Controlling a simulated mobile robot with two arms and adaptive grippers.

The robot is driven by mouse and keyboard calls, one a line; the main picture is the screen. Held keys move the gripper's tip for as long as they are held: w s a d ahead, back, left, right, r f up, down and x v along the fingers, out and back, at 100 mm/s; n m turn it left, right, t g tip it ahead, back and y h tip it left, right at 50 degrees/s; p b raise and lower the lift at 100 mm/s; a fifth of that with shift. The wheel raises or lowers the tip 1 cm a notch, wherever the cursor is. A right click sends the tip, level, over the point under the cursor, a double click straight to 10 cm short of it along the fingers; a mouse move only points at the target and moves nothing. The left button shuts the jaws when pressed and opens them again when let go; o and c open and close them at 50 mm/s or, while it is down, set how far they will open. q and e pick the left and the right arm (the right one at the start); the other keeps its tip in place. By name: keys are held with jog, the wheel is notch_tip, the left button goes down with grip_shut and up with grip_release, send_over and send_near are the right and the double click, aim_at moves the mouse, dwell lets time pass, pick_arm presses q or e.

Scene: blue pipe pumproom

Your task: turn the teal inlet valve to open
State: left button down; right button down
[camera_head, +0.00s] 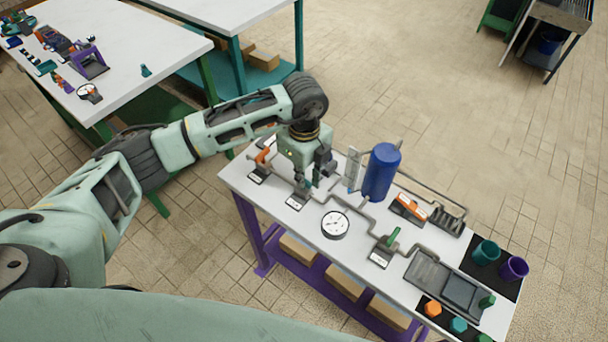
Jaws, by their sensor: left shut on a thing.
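The teal inlet valve (307,185) stands on the pipe run at the left part of the white table (268,195), behind a small labelled plate (297,202). Only a little of its teal handle shows, between my fingers. My left gripper (313,180) points down over the valve and is shut on its handle. The fingers hide most of the handle, so its exact angle cannot be told. My right gripper is not in view.
An orange-handled valve (262,156) stands left of the gripper. A blue tank (381,172), a round gauge (335,224), a green-handled valve (392,238) and an orange-handled unit (409,207) stand to the right. Cups (486,252) are at the far right end.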

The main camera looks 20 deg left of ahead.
pick_arm(q)
jog(key=shift+w+n, duration=0.1)
jog(key=shift+n, duration=0.5)
jog(key=shift+r, duration=0.1)
jog(key=c, duration=1.8)
grip_release()
jog(key=shift+c, duration=0.2)
notch_tip(320, 180, up, 12)
